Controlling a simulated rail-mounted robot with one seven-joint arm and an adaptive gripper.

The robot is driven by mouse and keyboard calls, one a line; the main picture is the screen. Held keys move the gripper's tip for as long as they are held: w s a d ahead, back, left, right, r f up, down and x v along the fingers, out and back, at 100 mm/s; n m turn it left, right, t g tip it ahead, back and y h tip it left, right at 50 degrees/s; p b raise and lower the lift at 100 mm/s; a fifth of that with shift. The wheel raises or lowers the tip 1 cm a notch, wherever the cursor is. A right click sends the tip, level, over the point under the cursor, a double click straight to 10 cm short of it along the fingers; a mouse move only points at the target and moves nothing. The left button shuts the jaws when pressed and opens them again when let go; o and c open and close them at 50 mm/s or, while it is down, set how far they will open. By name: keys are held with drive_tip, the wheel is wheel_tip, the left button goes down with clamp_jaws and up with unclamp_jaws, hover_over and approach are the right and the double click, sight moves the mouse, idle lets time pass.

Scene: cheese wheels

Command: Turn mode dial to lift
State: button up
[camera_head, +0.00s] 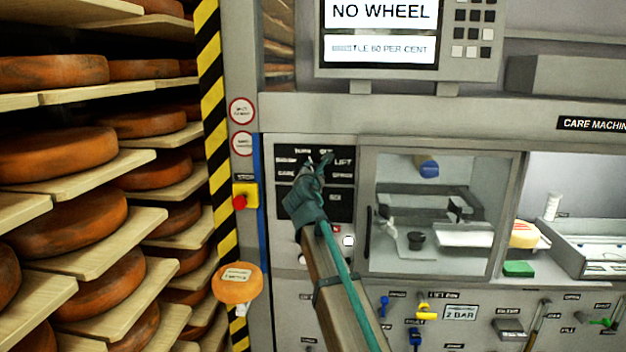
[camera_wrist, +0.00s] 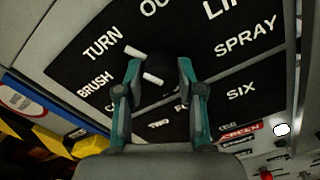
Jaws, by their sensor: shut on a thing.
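The mode dial (camera_wrist: 158,62) is a dark knob on a black label panel, between my gripper's fingertips in the wrist view. My gripper (camera_wrist: 157,78) has its green-and-grey fingers on both sides of the knob and is shut on it. A white bar (camera_wrist: 133,52) at the knob's upper left lies toward the TURN label. Another white bar (camera_wrist: 153,78) shows just below it; I cannot tell which one is the pointer. The LIFT label (camera_wrist: 222,8) is partly cut off at the upper right. In the head view my gripper (camera_head: 316,166) covers the dial, left of LIFT (camera_head: 343,162).
A red stop button (camera_head: 240,202) on a yellow box is left of the panel. A glass-fronted chamber (camera_head: 365,215) is right of it. Shelves of cheese wheels (camera_head: 60,150) fill the left. A screen (camera_head: 380,48) above reads NO WHEEL.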

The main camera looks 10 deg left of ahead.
drive_tip(key=shift+m+b, duration=7.85)
drive_tip(key=shift+m, duration=1.25)
drive_tip(key=o, duration=1.2)
drive_tip(key=shift+c, duration=0.2)
drive_tip(key=shift+s, duration=0.1)
drive_tip(key=s, duration=1.2)
drive_tip(key=shift+a, duration=0.1)
